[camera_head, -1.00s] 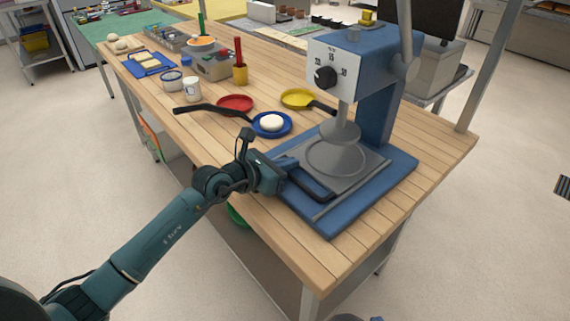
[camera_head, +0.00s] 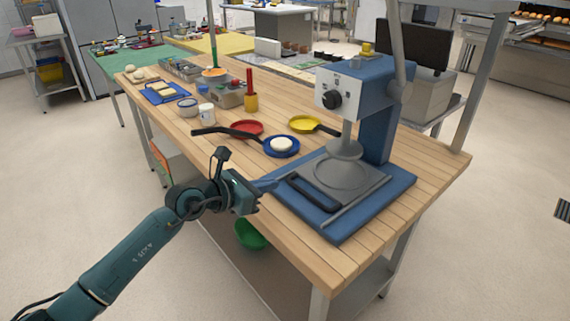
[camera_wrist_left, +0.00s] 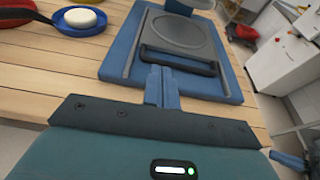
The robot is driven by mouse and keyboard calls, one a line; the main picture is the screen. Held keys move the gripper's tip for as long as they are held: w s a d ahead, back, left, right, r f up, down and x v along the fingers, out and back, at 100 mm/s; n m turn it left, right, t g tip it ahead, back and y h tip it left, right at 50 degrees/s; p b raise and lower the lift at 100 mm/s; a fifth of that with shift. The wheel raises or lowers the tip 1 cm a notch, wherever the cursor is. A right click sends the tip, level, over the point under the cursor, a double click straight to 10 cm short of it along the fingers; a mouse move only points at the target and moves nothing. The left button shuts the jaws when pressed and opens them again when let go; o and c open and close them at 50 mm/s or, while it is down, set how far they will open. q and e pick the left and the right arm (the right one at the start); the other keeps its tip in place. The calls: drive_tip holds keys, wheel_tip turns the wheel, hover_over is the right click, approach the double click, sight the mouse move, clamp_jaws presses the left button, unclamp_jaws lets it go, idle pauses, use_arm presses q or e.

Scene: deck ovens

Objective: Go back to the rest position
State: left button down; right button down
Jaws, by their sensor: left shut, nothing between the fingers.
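My left gripper (camera_head: 268,185) is shut and empty at the near left edge of the wooden table, just left of the blue press (camera_head: 330,228). In the left wrist view its fingers (camera_wrist_left: 162,88) are together and point toward the press's dark handle (camera_wrist_left: 178,61), with nothing held between them. The same handle (camera_head: 312,194) lies across the front of the press's grey round plate in the head view. My right gripper is not in view.
A blue pan (camera_head: 281,147) with a white dough piece (camera_head: 281,143), a red pan (camera_head: 247,128) and a yellow pan (camera_head: 305,123) lie behind the gripper. A green bowl (camera_head: 250,235) is on the lower shelf. Floor left of the table is clear.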

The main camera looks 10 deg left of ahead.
use_arm(q)
drive_tip(key=s+d+n+h, duration=0.1)
drive_tip(key=n, duration=0.1)
drive_tip(key=s+d+n+h, duration=0.1)
drive_tip(key=s+d+n, duration=0.1)
drive_tip(key=s+d+n+t+p, duration=0.1)
drive_tip(key=s, duration=0.1)
drive_tip(key=shift+s+d+f+n+h, duration=0.2)
drive_tip(key=shift+f+n+h, duration=0.2)
drive_tip(key=s+a+f+n+y+p, duration=0.1)
drive_tip(key=s+f+n+y, duration=0.2)
drive_tip(key=n, duration=0.8)
drive_tip(key=s+a+f+n+g+y, duration=0.1)
drive_tip(key=s+f+n+y, duration=0.2)
drive_tip(key=s+f+n, duration=0.4)
drive_tip(key=s+a+f+n+y+p, duration=0.1)
drive_tip(key=s+f+n, duration=0.5)
drive_tip(key=s+n, duration=0.6)
drive_tip(key=n+y, duration=0.1)
drive_tip(key=n, duration=0.4)
drive_tip(key=shift+s+a+g+y+p, duration=0.2)
drive_tip(key=shift+s+g+y+p, duration=0.1)
drive_tip(key=shift+s+y, duration=0.1)
